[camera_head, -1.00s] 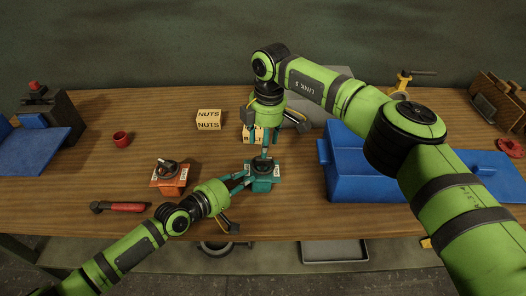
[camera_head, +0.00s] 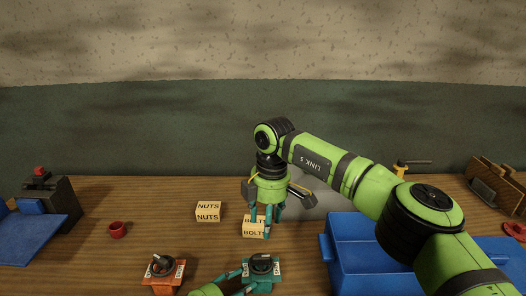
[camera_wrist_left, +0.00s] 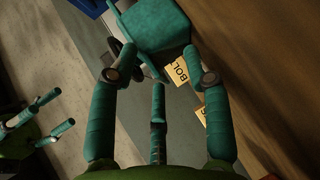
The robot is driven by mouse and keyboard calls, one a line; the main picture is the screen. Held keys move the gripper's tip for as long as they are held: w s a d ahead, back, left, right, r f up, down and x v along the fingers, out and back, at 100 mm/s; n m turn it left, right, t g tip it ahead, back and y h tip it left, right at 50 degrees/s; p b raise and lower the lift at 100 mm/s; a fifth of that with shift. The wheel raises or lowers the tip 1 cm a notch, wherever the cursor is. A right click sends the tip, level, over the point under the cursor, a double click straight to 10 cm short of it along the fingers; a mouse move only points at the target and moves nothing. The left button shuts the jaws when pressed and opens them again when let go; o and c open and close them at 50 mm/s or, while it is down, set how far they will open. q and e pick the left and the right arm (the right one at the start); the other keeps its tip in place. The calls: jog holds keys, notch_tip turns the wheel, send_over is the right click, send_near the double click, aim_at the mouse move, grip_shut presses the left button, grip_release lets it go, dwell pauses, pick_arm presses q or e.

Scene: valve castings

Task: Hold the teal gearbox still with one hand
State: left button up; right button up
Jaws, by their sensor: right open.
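The teal gearbox (camera_head: 264,276) stands upright at the bottom edge of the head view, with a black handwheel on top. In the left wrist view the gearbox (camera_wrist_left: 160,25) is at the top, between the tips of my left gripper (camera_wrist_left: 158,60). The fingers bend in towards its near corners; whether they press on it is unclear. In the head view only a little of my left gripper (camera_head: 236,290) shows, at the gearbox's left side. My right gripper (camera_head: 268,222) is open, fingers down, in front of the bolts box (camera_head: 253,231).
An orange valve casting (camera_head: 163,276) stands left of the gearbox. A nuts box (camera_head: 208,212) and a red cup (camera_head: 118,230) are farther back. A blue bin (camera_head: 355,254) lies to the right. The wood between the cup and the nuts box is clear.

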pick_arm(q)
jog(key=shift+w+d+r, duration=0.1)
jog(key=shift+w+r, duration=0.05)
jog(key=shift+r, duration=0.2)
